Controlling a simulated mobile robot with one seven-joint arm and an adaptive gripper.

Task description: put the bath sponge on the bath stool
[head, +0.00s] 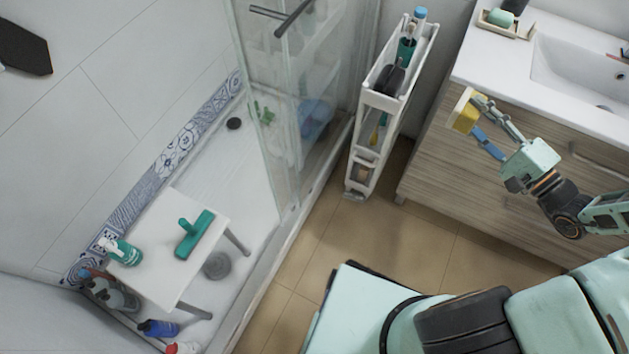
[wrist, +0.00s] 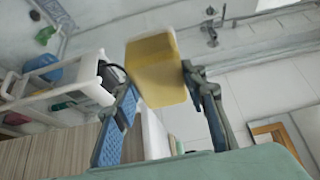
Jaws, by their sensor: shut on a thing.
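My gripper (head: 482,122) is shut on the yellow bath sponge (head: 464,111) and holds it up in front of the wooden vanity, right of the cart. In the wrist view the sponge (wrist: 158,70) sits between the two fingers of my gripper (wrist: 160,85). The white bath stool (head: 160,255) stands far off at the lower left, inside the shower. On its top are a green squeegee (head: 195,234) and, at its left corner, a green and white spray bottle (head: 123,251).
A narrow white cart (head: 370,145) with bottles and brushes stands between the shower and the vanity (head: 500,150). A glass shower panel (head: 262,110) and a raised shower edge (head: 262,282) border the shower. Several bottles stand on the floor around the stool. The tan floor (head: 400,235) between is clear.

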